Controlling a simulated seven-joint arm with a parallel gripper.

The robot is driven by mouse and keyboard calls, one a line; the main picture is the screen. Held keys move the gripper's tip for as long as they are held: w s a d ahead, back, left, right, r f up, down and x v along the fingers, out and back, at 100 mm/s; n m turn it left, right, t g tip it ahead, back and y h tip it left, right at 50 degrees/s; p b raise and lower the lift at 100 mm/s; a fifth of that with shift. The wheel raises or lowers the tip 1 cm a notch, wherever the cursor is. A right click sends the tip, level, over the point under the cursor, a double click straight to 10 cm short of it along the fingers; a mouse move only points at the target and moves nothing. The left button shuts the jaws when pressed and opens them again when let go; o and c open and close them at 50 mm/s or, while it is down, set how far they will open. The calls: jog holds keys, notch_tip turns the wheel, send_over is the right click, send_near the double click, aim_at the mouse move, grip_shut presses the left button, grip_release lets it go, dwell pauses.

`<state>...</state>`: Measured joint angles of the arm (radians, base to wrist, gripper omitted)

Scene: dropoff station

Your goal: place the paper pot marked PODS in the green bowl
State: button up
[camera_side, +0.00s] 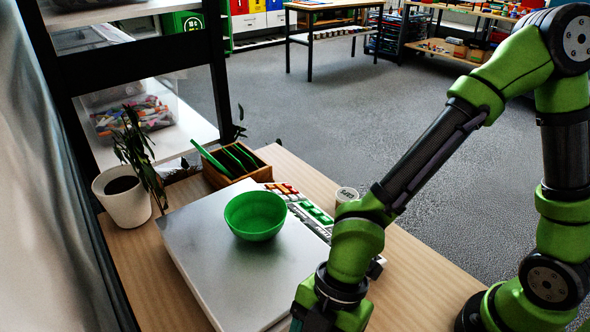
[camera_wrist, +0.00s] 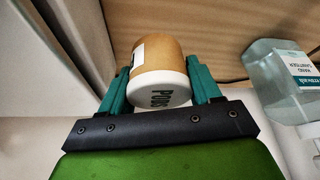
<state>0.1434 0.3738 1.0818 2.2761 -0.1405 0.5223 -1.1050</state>
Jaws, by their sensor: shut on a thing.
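The green bowl (camera_side: 256,216) stands upright and empty on a flat silver-grey slab (camera_side: 207,267) in the side view. My gripper (camera_wrist: 160,70) is shut on the paper pot marked PODS (camera_wrist: 157,62) in the wrist view. The pot is brown with a white end that bears the dark letters PODS, and it sits between the two teal fingers. In the side view my wrist is at the bottom edge, in front of and to the right of the bowl. The fingers and the held pot are cut off or hidden there.
A small round white-topped container (camera_side: 346,195) stands right of the slab. A keyboard with coloured keys (camera_side: 311,212) lies along the slab's right side. A wooden box (camera_side: 238,168) and a potted plant (camera_side: 125,205) stand behind. A sanitiser bottle (camera_wrist: 270,75) is at right in the wrist view.

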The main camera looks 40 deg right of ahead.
jog(key=shift+f, duration=3.25)
jog(key=shift+f, duration=0.15)
jog(key=o, duration=1.1)
jog(key=v, duration=1)
jog(key=shift+r, duration=0.25)
jog(key=shift+o, duration=0.2)
jog(key=shift+v, duration=0.9)
